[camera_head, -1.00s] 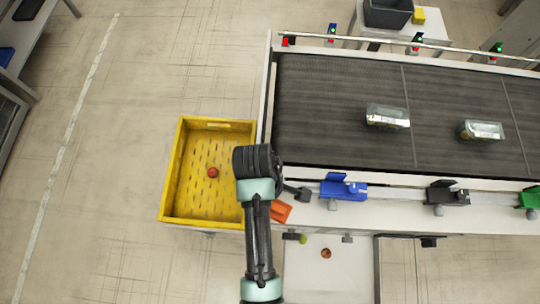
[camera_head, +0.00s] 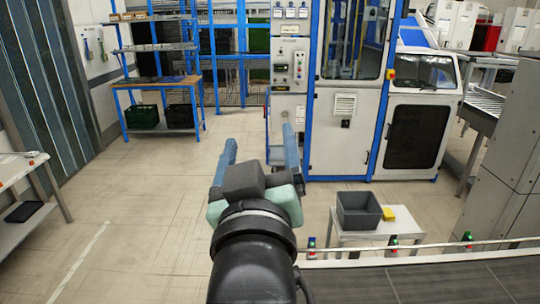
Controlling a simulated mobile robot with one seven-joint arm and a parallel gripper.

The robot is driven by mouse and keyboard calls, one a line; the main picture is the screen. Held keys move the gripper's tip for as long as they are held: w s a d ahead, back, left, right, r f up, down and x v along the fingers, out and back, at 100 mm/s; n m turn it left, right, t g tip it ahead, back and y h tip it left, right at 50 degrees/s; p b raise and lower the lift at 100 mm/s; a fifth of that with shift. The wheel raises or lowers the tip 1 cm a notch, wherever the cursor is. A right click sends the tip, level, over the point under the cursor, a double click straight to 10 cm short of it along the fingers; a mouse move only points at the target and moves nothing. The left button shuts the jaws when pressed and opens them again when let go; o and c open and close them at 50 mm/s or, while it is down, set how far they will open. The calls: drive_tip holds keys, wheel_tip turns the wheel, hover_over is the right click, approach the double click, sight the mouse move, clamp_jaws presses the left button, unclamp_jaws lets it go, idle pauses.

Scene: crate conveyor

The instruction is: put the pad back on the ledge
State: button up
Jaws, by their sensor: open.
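My gripper (camera_head: 259,152) is raised in the middle of the view, pointing away from me. Its two blue fingers are spread wide, and only the floor and the cabinet behind show between them. No pad that I can name for sure is in this view. The conveyor's near ledge is out of view. Only the far part of the dark belt (camera_head: 440,285) and its far rail (camera_head: 345,256) show at the bottom right.
The white side table (camera_head: 345,236) with the grey bin (camera_head: 357,212) stands beyond the belt. A blue-framed machine cabinet (camera_head: 345,130) and a blue shelf bench (camera_head: 160,85) stand at the back. A white table (camera_head: 20,168) is at left. The floor (camera_head: 140,190) between is open.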

drive_tip(key=s+r+m+t, duration=0.1)
drive_tip(key=s+r+t, duration=0.3)
drive_tip(key=r, duration=0.5)
drive_tip(key=s+d+r+m+t, duration=0.1)
drive_tip(key=s+r+m+t, duration=0.1)
drive_tip(key=s+r, duration=0.6)
drive_tip(key=shift+d+r+m+t, duration=0.2)
drive_tip(key=shift+r+m+t, duration=0.1)
drive_tip(key=shift+r+t, duration=0.6)
